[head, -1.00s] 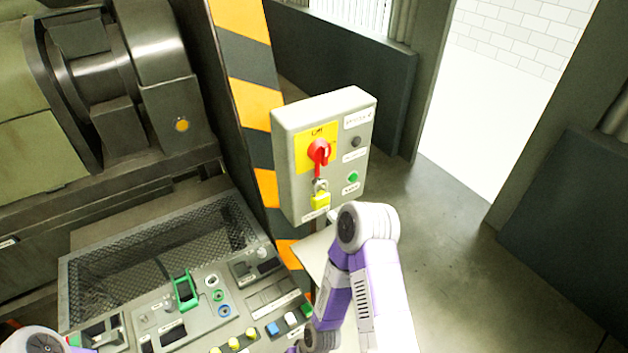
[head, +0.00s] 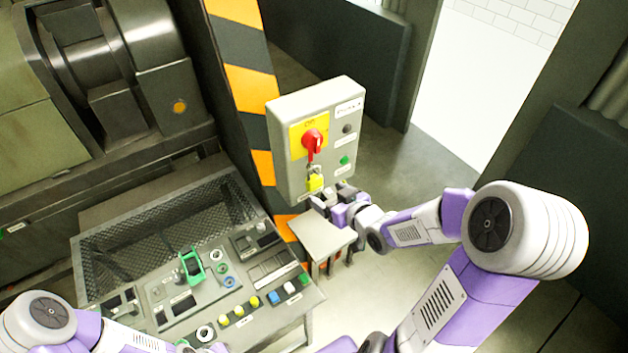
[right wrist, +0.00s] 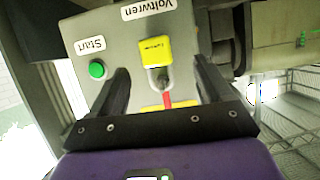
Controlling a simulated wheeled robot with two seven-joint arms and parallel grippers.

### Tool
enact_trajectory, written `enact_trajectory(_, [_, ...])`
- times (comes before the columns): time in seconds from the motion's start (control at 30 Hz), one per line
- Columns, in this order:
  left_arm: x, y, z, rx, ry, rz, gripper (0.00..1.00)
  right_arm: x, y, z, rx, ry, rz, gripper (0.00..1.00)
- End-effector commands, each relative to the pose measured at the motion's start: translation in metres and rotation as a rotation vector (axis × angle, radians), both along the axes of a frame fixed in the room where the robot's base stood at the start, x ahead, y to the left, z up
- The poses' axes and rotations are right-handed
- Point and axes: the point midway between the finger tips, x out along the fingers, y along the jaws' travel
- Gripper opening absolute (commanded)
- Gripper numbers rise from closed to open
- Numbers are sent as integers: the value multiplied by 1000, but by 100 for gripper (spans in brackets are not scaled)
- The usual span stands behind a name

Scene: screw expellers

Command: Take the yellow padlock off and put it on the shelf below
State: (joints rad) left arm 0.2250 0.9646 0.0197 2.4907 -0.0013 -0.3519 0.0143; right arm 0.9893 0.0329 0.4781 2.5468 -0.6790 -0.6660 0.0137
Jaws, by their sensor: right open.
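The yellow padlock (head: 315,183) hangs by its shackle below the red rotary handle (head: 312,142) on the front of the grey switch box (head: 347,135). It also shows in the right wrist view (right wrist: 155,50), upside down and between the two dark fingers. My right gripper (right wrist: 161,70) is open, with one finger on each side of the padlock and no clear contact. In the head view my right gripper (head: 326,196) is just below and in front of the padlock. The pale shelf (head: 322,238) below the box looks bare.
A control desk (head: 215,290) with buttons and a green-framed switch stands at the lower left, with a mesh guard behind it. A yellow-and-black striped post (head: 247,88) rises behind the box. Open floor (head: 440,150) lies to the right.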

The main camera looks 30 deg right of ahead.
Motion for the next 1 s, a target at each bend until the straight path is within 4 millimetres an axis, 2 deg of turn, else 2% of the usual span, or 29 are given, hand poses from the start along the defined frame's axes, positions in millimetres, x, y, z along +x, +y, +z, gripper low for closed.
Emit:
enact_trajectory(0.13, [0, 0, -3, 0, 0, 0, 0, 5, -3, 5, -31, -21, 6, 79])
enact_trajectory(0.7, [0, 0, -14, 0, 0, 0, 0, 63, 0, -23, -28, -19, 7, 79])
enact_trajectory(1.0, [0, 0, -14, 0, 0, 0, 0, 67, 0, -25, -30, -17, 5, 79])
